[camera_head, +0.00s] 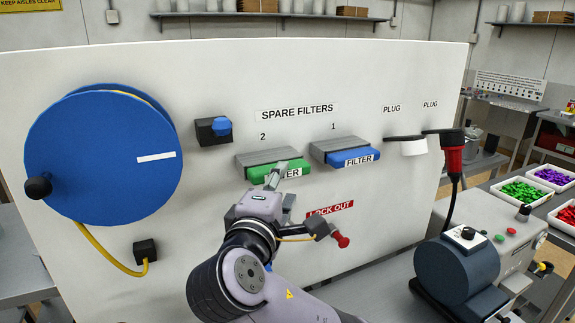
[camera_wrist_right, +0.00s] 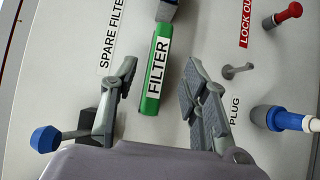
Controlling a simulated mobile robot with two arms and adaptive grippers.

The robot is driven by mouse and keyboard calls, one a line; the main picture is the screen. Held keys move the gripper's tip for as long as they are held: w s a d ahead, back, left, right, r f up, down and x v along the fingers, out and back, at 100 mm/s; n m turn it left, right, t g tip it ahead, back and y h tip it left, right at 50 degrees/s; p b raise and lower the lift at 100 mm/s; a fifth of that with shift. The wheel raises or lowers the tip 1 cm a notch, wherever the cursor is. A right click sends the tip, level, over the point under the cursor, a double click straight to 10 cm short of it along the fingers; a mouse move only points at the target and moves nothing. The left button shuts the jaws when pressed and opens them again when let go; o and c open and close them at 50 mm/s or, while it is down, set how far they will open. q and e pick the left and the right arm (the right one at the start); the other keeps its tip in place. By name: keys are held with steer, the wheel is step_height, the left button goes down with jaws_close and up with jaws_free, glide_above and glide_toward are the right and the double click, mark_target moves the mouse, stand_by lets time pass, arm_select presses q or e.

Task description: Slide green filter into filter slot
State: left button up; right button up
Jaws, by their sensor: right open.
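The green filter (camera_head: 258,177) sits in the grey holder (camera_head: 262,157) marked 2 under the SPARE FILTERS sign on the white panel. Its front label is partly hidden by my gripper in the head view. My right gripper (camera_head: 282,189) is in front of the green filter. In the right wrist view the gripper (camera_wrist_right: 160,76) is open, with the green filter (camera_wrist_right: 154,90) showing between its two fingers. I cannot tell whether a finger touches it. A blue filter (camera_head: 350,158) sits in the holder marked 1. My left gripper is not in view.
A blue hose reel (camera_head: 100,140) is at the panel's left. A blue knob (camera_head: 221,126) is left of holder 2. A red lock-out knob (camera_head: 340,240) is below, right of my gripper. A white plug (camera_head: 413,147) and red plug (camera_head: 453,158) are at the right, above a machine (camera_head: 490,245).

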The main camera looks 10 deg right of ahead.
mark_target(287, 174)
steer(key=p+x, duration=0.1)
steer(key=x, duration=0.4)
steer(key=shift+w+d+p, duration=0.15)
steer(key=shift+w+p, duration=0.15)
steer(key=shift+c, duration=0.7)
steer(key=shift+r, duration=0.15)
steer(key=c, duration=0.8)
jaws_close()
